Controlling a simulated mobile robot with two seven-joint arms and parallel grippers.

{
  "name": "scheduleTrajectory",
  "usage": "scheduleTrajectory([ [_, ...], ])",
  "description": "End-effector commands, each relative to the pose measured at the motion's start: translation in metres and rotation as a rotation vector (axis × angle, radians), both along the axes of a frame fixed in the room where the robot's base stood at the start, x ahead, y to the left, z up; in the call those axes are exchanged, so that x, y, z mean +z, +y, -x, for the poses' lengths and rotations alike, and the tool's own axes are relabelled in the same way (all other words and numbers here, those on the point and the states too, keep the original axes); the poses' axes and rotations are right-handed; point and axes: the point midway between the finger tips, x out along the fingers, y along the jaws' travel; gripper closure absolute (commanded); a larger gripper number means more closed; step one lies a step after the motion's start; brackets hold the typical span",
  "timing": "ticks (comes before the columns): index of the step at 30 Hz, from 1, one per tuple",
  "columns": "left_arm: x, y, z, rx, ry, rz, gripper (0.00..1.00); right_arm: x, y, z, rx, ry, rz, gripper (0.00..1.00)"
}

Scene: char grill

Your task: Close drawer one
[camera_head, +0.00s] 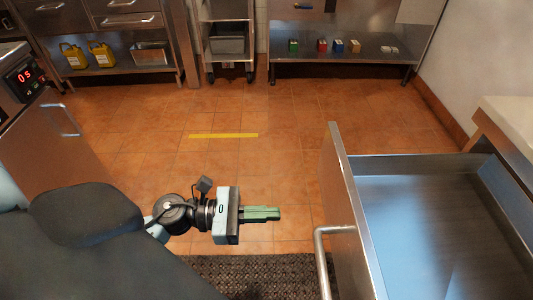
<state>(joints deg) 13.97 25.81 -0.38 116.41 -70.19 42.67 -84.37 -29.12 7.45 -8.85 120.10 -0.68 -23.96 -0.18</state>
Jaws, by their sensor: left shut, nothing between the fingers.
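A steel drawer (345,210) stands pulled open at the right, its empty inside showing. Its bar handle (322,262) is on the left face of the drawer front, near the bottom of the view. My left gripper (279,213) is shut and empty, with its green fingers pointing right toward the drawer front. A gap of floor separates the fingertips from the drawer front and the handle. My right gripper is not in view. No drawer number can be read.
A steel appliance with a red display (25,77) and a handle stands at the left. Steel counters with yellow jugs (72,56) and small boxes (322,45) line the back. A dark mat (255,275) lies in front. The tiled floor between is clear.

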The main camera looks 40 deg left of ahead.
Motion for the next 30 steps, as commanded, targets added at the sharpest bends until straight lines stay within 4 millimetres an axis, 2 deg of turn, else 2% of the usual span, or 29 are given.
scheduleTrajectory([
  [9, 0.002, -0.049, -0.036, 0.001, -0.001, 0.004, 1.00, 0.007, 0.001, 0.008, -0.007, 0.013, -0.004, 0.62],
  [15, 0.002, -0.073, -0.054, 0.000, 0.000, 0.004, 1.00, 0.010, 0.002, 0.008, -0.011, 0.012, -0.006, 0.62],
  [21, 0.000, -0.086, -0.062, 0.001, 0.002, 0.002, 1.00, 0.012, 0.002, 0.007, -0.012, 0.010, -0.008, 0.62],
  [30, 0.000, -0.088, -0.064, 0.001, 0.002, 0.002, 1.00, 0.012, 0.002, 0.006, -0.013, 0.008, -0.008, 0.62],
])
